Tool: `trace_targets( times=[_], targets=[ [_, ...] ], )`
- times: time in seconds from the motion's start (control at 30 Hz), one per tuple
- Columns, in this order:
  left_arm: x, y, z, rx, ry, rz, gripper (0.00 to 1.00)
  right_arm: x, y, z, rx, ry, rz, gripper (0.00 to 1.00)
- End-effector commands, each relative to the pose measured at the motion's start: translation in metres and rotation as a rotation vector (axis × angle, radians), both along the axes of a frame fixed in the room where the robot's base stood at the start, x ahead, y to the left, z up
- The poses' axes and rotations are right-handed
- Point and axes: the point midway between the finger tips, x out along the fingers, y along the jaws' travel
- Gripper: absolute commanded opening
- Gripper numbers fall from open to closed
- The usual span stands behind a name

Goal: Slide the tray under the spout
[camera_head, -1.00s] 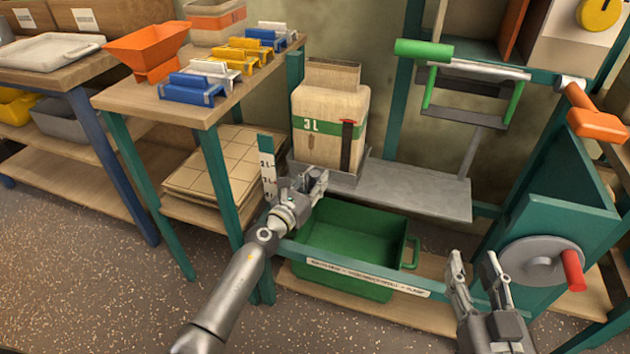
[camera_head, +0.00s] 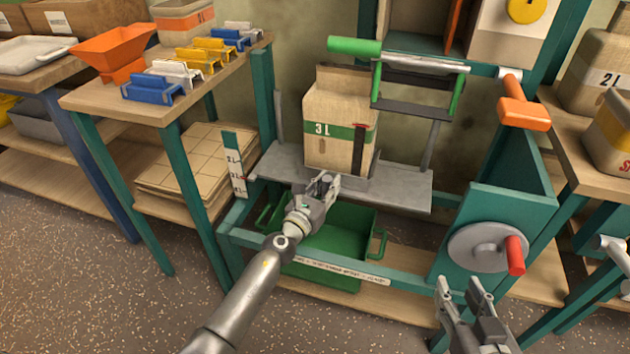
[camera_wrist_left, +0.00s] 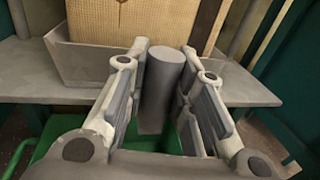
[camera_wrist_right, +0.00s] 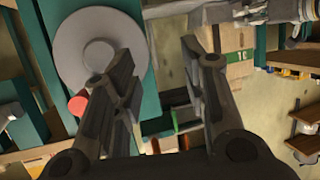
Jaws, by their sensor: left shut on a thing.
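A grey tray (camera_wrist_left: 80,65) stands on a grey metal shelf (camera_head: 410,192) and holds a beige container (camera_head: 328,108) with a green band marked 3 L. My left gripper (camera_head: 325,185) is at the tray's front, shut on an upright grey cylindrical handle (camera_wrist_left: 160,85), which shows between its fingers in the left wrist view. The gripper hides part of the tray's front in the head view. My right gripper (camera_head: 466,285) is open and empty, low in front of the crank wheel (camera_head: 490,247). I cannot clearly make out the spout.
A green bin (camera_head: 335,235) stands below the shelf. A green-handled frame (camera_head: 410,85) hangs above the shelf's right part, and an orange-handled lever (camera_head: 522,105) is further right. The shelf is bare at both sides of the tray.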

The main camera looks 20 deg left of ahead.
Motion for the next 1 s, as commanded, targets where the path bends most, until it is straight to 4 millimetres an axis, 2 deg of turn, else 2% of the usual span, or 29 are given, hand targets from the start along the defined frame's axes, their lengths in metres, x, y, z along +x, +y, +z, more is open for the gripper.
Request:
trace_targets(
  times=[0.03, 0.2, 0.4, 0.7, 1.0],
  targets=[
    [-0.001, -0.011, 0.001, -0.003, 0.003, -0.003, 0.0, -0.003, -0.002, -0.004, -0.007, 0.031, -0.003, 0.4],
    [-0.002, -0.042, 0.001, 0.001, 0.001, -0.006, 0.0, -0.012, -0.006, -0.02, -0.029, 0.126, -0.009, 0.4],
    [-0.003, -0.081, 0.0, -0.001, 0.001, -0.005, 0.0, -0.019, -0.009, -0.031, -0.043, 0.185, -0.013, 0.4],
    [-0.005, -0.131, -0.001, 0.0, 0.001, -0.004, 0.0, -0.017, -0.009, -0.029, -0.04, 0.171, -0.012, 0.4],
    [-0.006, -0.159, -0.001, 0.001, 0.0, -0.003, 0.0, -0.013, -0.006, -0.023, -0.03, 0.129, -0.008, 0.4]
  ],
)
